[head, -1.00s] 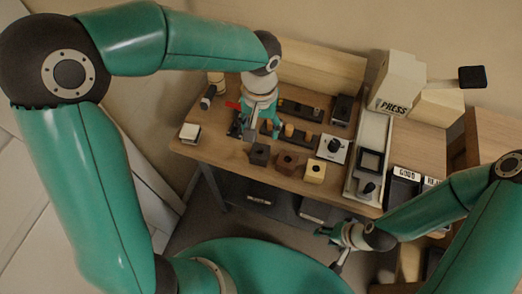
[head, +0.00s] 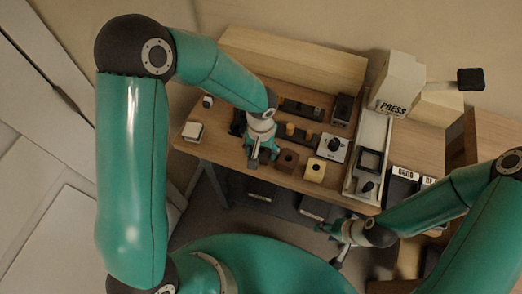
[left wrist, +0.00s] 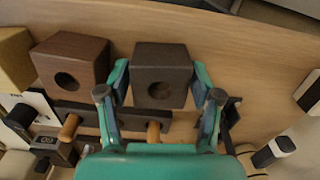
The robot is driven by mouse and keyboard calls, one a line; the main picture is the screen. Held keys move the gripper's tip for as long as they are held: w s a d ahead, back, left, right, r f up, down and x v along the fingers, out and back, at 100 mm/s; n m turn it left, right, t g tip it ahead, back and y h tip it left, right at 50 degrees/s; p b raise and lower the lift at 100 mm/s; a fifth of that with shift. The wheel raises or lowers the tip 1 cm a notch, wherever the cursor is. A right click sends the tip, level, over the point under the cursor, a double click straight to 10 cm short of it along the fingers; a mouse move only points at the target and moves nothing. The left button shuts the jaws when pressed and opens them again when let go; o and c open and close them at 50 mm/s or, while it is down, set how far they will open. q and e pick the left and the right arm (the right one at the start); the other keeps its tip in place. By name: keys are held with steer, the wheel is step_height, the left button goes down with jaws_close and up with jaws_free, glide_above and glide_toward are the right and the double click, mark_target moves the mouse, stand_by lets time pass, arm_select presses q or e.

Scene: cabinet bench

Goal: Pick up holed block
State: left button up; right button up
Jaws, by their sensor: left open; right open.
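Three holed blocks stand in a row along the bench's front edge. The dark grey holed block (left wrist: 163,73) lies between the open fingers of my left gripper (left wrist: 161,80) in the left wrist view, with its round hole facing the camera. In the head view my left gripper (head: 262,160) is over that block and mostly hides it. I cannot tell whether the fingers touch it. The brown holed block (head: 287,160) stands just right of it, and the pale yellow holed block (head: 315,170) further right. My right gripper (head: 338,240) is open and empty, off the bench's front.
Behind the blocks are a dark rack with wooden pegs (head: 291,129) and a white box with a black knob (head: 333,149). A press (head: 396,88) and labelled dark bins (head: 401,188) stand right. A small white-topped block (head: 194,132) is at the left.

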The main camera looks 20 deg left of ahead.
arm_select(q)
steer(key=c, duration=0.9)
steer(key=shift+r, duration=0.2)
